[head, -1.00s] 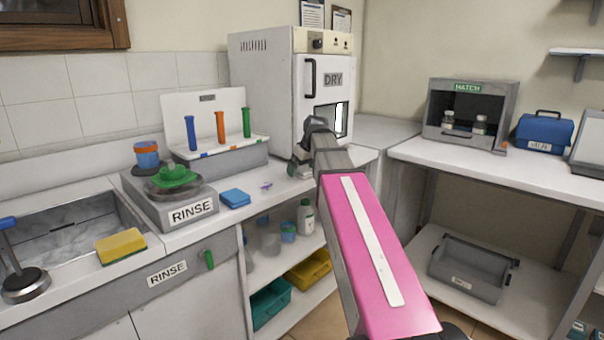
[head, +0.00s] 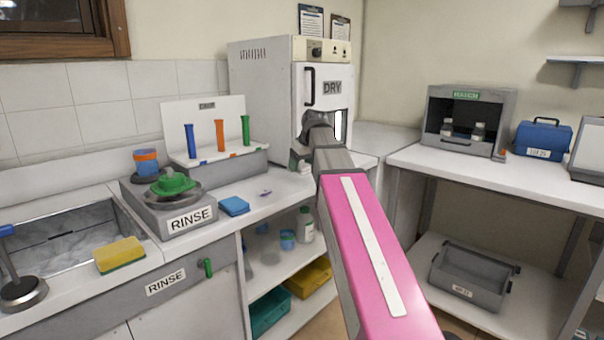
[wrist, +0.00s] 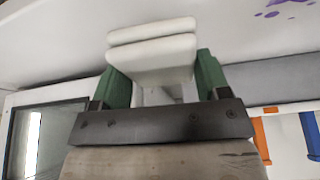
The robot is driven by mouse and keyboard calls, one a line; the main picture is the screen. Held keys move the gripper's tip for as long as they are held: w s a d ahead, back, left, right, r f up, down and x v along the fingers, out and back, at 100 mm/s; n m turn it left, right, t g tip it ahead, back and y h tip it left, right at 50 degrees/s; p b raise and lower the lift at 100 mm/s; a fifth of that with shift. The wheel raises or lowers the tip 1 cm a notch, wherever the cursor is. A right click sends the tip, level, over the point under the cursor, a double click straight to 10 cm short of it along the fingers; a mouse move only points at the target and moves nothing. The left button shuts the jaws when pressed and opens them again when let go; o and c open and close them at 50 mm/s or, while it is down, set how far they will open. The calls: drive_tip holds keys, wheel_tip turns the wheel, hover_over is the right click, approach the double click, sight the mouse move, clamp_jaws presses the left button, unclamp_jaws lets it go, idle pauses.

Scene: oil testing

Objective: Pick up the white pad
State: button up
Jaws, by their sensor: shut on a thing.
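The white pad (wrist: 152,55) shows in the wrist view as two stacked white layers between the green fingers of my gripper (wrist: 160,72). My gripper is shut on it. In the wrist view the pad appears over the white counter, but I cannot tell how far it is above the surface. In the head view my arm hides most of the gripper, which is by the front of the drying oven (head: 270,85). A small pale part shows there beside my wrist.
A blue pad (head: 234,206) and a purple smear (head: 265,194) are on the counter, left of my arm. The RINSE unit (head: 190,218) and a rack with colored tubes (head: 218,160) stand further left. A hatch box (head: 465,95) is on the right bench.

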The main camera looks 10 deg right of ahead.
drive_tip(key=s+a+r, duration=0.4)
drive_tip(key=a+r, duration=0.2)
drive_tip(key=a, duration=0.4)
drive_tip(key=shift+s+a+r, duration=0.15)
drive_tip(key=shift+a+r, duration=0.1)
drive_tip(key=shift+o, duration=0.3)
drive_tip(key=shift+w, duration=0.2)
